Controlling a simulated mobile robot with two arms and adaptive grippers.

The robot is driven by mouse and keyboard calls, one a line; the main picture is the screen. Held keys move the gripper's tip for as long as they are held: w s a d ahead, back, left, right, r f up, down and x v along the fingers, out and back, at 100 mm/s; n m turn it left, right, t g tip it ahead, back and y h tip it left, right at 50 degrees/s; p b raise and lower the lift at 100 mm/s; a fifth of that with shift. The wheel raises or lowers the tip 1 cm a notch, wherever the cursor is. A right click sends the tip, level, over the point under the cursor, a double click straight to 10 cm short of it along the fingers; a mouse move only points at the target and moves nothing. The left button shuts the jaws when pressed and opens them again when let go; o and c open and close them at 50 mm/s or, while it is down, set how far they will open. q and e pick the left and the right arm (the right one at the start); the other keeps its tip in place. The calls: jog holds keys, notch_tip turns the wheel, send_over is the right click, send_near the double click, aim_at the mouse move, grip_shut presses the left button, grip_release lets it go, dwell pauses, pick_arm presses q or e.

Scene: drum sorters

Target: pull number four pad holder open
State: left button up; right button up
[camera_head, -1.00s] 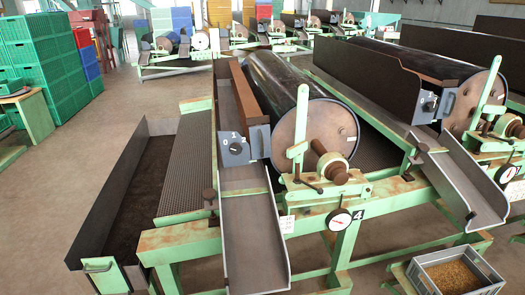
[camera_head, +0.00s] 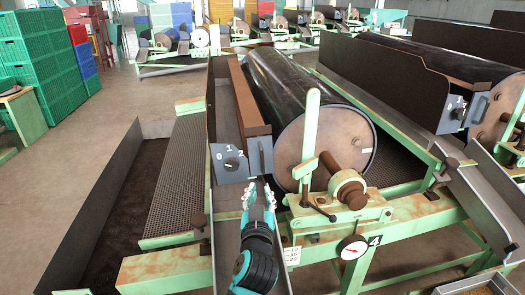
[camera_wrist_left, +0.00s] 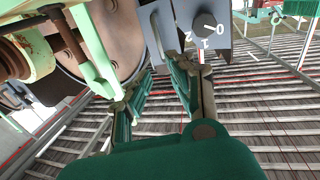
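Machine number four, marked by a "4" tag (camera_head: 375,240), stands in the middle of the head view. Its pad holder is a long brown bar (camera_head: 246,98) beside the dark drum (camera_head: 285,85). A grey end plate with an upright handle (camera_head: 260,157) is at its front. My left gripper (camera_head: 260,184) is just below this handle in the head view. In the left wrist view its two fingers (camera_wrist_left: 166,78) are spread and empty, with the grey handle (camera_wrist_left: 158,32) ahead of the gap between them. I cannot tell whether they touch it. My right gripper is not in view.
A dial plate numbered 0, 1, 2 (camera_head: 230,165) is left of the handle. A green lever (camera_head: 311,130) and a brown shaft end (camera_head: 350,192) stand to the right. The metal chute (camera_head: 228,225) lies under my arm. A neighbouring drum machine is at the right.

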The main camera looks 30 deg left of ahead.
aim_at(262, 160)
pick_arm(q)
jog(key=x, duration=1.5)
jog(key=shift+w+a+r, duration=0.1)
jog(key=shift+w+r, duration=0.15)
jog(key=shift+r, duration=0.15)
jog(key=shift+w+a, duration=0.25)
jog(key=shift+w, duration=0.25)
grip_shut()
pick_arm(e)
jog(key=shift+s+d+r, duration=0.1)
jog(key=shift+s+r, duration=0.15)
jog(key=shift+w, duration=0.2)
pick_arm(q)
jog(key=shift+f, duration=0.15)
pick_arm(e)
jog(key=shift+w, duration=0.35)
